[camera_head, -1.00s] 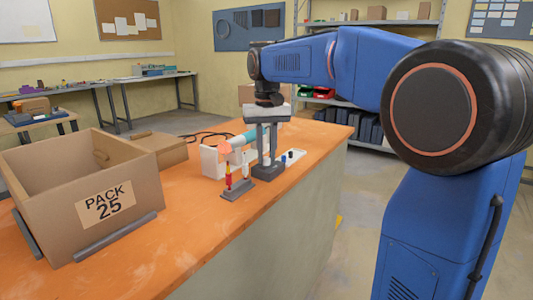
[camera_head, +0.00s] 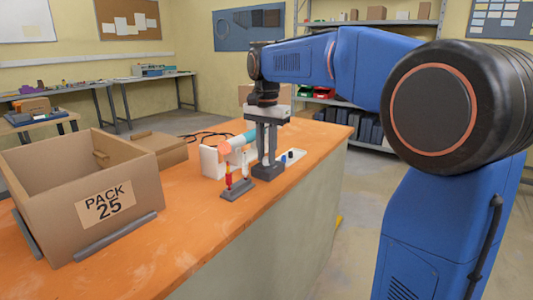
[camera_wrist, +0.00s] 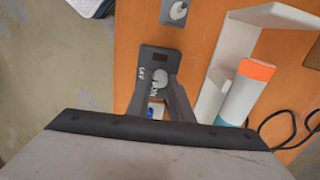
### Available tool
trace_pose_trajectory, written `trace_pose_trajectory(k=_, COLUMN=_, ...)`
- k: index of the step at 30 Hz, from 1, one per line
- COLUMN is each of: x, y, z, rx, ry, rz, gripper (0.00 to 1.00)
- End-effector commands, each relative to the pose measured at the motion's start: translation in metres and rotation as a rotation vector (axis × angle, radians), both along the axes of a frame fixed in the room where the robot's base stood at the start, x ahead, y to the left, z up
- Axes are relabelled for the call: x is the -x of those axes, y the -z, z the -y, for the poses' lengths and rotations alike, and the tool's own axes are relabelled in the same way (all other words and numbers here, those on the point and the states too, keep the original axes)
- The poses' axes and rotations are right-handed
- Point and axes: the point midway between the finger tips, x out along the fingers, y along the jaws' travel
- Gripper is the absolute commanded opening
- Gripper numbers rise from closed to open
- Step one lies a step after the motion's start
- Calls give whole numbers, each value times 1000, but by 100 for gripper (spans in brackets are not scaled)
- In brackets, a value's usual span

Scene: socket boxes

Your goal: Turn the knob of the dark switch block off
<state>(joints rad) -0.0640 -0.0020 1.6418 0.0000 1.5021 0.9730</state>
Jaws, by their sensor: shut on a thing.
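The dark switch block (camera_wrist: 158,58) lies on the orange bench, with a small dark red window at one end and white lettering around its knob. Its pale round knob (camera_wrist: 160,78) shows between my fingertips. My gripper (camera_wrist: 160,84) points down over the block and is shut on the knob. In the head view, my gripper (camera_head: 267,160) stands upright on the block (camera_head: 268,172). The fingers hide the knob there. The knob's exact pointing direction is hard to tell.
A small rack (camera_head: 237,190) with upright screwdrivers stands close in front of the block. A cardboard box (camera_head: 85,195) fills the bench's left.

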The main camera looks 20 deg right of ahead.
Motion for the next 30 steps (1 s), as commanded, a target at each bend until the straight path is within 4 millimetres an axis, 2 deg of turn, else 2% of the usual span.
trace_pose_trajectory(k=19, x=0, y=-1, z=0, rx=0, ry=49, rz=2, gripper=0)
trace_pose_trajectory(k=20, x=0, y=-1, z=0, rx=0, ry=49, rz=2, gripper=25)
trace_pose_trajectory(k=21, x=0, y=-1, z=0, rx=0, ry=49, rz=2, gripper=34)
trace_pose_trajectory(k=22, x=0, y=-1, z=0, rx=0, ry=49, rz=2, gripper=39)
trace_pose_trajectory(k=30, x=0, y=0, z=0, rx=0, ry=49, rz=1, gripper=39)
